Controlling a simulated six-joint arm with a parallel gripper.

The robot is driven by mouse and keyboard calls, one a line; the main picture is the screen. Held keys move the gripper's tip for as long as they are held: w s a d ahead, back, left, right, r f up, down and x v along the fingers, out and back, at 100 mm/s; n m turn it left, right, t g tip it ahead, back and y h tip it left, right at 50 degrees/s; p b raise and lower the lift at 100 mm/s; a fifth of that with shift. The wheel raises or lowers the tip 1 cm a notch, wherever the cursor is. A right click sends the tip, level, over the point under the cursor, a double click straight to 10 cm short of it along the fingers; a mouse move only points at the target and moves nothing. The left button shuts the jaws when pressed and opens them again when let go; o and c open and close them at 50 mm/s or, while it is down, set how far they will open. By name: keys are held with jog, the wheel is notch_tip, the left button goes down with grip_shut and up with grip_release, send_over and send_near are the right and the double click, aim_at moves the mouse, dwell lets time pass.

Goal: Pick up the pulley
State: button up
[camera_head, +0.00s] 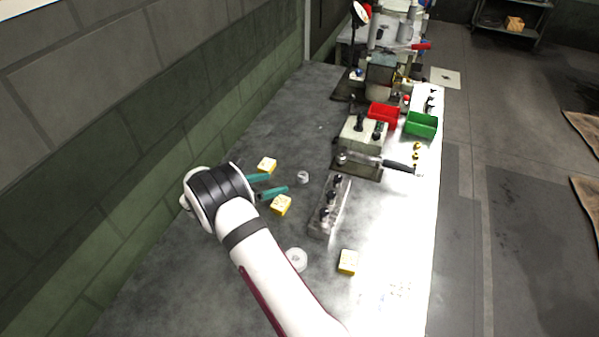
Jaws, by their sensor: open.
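My gripper (278,183) has two teal fingers, spread apart and pointing right, low over the left part of the grey table. Nothing shows between the fingers. A small pale grey round part (303,177) lies on the table just right of the fingertips, apart from them. A larger whitish round disc (298,260) lies nearer, beside my forearm, which may hide part of it. I cannot tell for certain which of these two round parts is the pulley.
Yellow blocks lie behind (267,165) and in front (281,205) of the fingers; another (348,262) lies nearer right. A clear block with black knobs (325,222) stands right. A lever device (362,160), red bin (383,113) and green bin (421,125) stand farther back. A brick wall borders the left.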

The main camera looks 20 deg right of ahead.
aim_at(299, 178)
jog(key=x, duration=1.1)
jog(key=shift+s+d, duration=0.2)
jog(key=shift+d, duration=0.2)
grip_shut()
